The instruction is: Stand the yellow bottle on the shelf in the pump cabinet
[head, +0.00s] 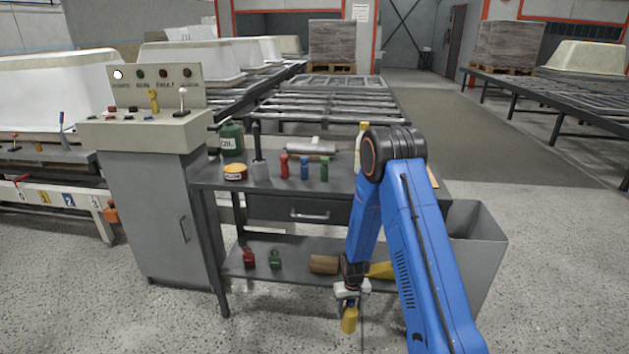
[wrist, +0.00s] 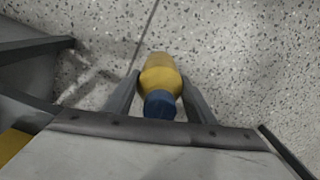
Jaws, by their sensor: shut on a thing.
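The yellow bottle (head: 349,321) hangs below my gripper (head: 349,303), in front of the workbench's lower shelf and over the floor. In the wrist view the bottle (wrist: 160,76) has a blue cap and sits between the two dark fingers, which are shut on it. A grey cabinet (head: 158,225) stands left of the bench under a sloped control panel. Its front door, with a vertical handle, looks shut. No shelf inside it shows, and I cannot tell for sure that it is the pump cabinet.
The workbench (head: 270,183) carries a green canister (head: 231,139), an orange tin (head: 235,172) and small coloured bottles. Its lower shelf (head: 290,257) holds red and green items and a brown roll. A grey bin (head: 475,250) stands right. Speckled floor in front is clear.

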